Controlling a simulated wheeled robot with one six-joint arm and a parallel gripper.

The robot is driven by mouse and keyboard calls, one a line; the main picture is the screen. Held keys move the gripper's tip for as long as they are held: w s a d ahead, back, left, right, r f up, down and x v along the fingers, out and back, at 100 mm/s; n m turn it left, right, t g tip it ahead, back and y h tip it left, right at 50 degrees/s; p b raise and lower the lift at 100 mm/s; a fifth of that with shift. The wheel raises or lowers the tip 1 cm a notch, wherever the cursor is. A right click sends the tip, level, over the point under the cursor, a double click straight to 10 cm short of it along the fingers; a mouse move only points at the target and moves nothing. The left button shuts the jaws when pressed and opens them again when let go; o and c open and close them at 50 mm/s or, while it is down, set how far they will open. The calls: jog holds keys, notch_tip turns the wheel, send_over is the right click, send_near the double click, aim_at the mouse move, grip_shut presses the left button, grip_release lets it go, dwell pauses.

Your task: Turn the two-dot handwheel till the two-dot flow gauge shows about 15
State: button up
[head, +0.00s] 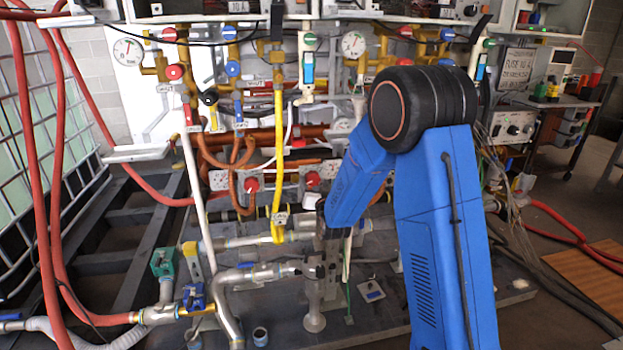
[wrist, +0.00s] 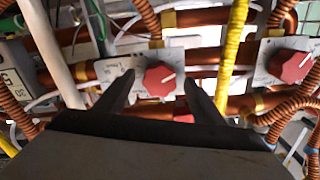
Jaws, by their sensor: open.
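Two red knobs on pale plates show in the wrist view. The left red knob (wrist: 160,78) lies between my gripper's (wrist: 160,80) open fingers in the picture; whether they touch it cannot be told. The right red knob (wrist: 290,66) is beyond a yellow pipe. They match the head view's left knob (head: 252,185) and right knob (head: 313,179). I cannot make out dot marks on either. Two round white gauges, left (head: 128,51) and right (head: 353,44), sit higher up; their dots and readings are too small to read.
The yellow pipe (wrist: 233,50) and a pale pipe (wrist: 52,52) stand either side of the left knob. Copper pipes run around the knob plates. A partial dial or label with numbers (wrist: 14,88) shows at the wrist view's left edge. Red hoses (head: 28,150) hang at left.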

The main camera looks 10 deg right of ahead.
jog(key=shift+w, duration=0.4)
jog(key=c, duration=1.1)
jog(key=shift+o, duration=0.2)
jog(key=n, duration=0.4)
jog(key=shift+n, duration=0.4)
jog(key=n, duration=0.4)
jog(key=shift+d+n, duration=0.1)
jog(key=shift+n, duration=0.2)
